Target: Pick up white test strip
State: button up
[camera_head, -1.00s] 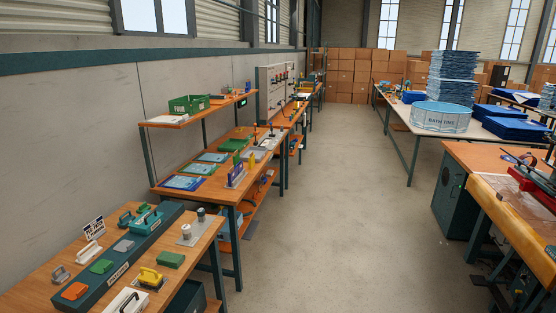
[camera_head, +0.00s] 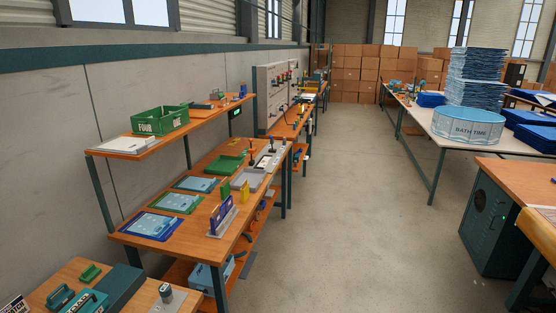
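I cannot make out a white test strip for certain in the head view. A flat white item (camera_head: 121,145) lies at the near end of the upper shelf (camera_head: 150,149); it is too small to identify. On the workbench (camera_head: 190,249) below are several flat sheets in blue and green frames, a purple and yellow upright holder (camera_head: 222,215), a grey tray (camera_head: 248,178) and a green tray (camera_head: 224,165). My gripper is not in view.
A green crate (camera_head: 160,121) stands on the shelf. A nearer bench (camera_head: 120,292) with teal tools is at the bottom left. The aisle floor (camera_head: 345,210) is clear. On the right are a long white table (camera_head: 430,150) with a blue tub (camera_head: 468,124) and a dark cabinet (camera_head: 487,225).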

aim_at(265, 160)
jog(key=i, duration=3.6)
jog(key=i+j+z, duration=0.1)
jog(key=i+z, duration=0.2)
jog(key=i, duration=0.4)
